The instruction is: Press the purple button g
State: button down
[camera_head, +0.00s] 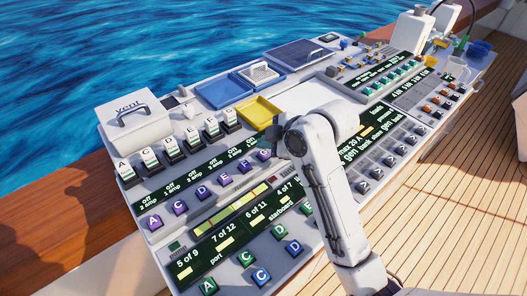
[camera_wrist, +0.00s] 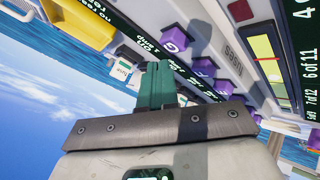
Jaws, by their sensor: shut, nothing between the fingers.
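The purple button g (camera_wrist: 175,40) shows in the wrist view at the near end of a row of purple buttons, its letter G readable. My gripper (camera_wrist: 158,70) is shut and empty; its teal fingers lie together just below and left of the button in the picture. A gap shows between fingertips and button, but depth is hard to judge. In the head view the purple row runs from button A (camera_head: 153,221) up to a button (camera_head: 263,155) beside my arm; its letter is too small to read surely. My gripper is mostly hidden behind my wrist there.
A yellow tray (camera_head: 260,112) is near my wrist, and a white box (camera_head: 135,120) with a handle stands at the left. Green and blue buttons (camera_head: 262,277) line the front. Neighbouring purple buttons (camera_wrist: 205,67) sit close to g.

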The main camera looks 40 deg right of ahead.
aim_at(266, 155)
jog(key=shift+f, duration=0.1)
dwell(0.3)
jog(key=shift+f, duration=0.3)
jog(key=shift+f+b, duration=0.6)
jog(key=shift+f, duration=0.2)
dwell(1.0)
jog(key=shift+r, duration=0.1)
jog(key=shift+r+p, duration=1.15)
jog(key=shift+p, duration=0.05)
jog(key=shift+r+p, duration=2.3)
jog(key=shift+r, duration=0.2)
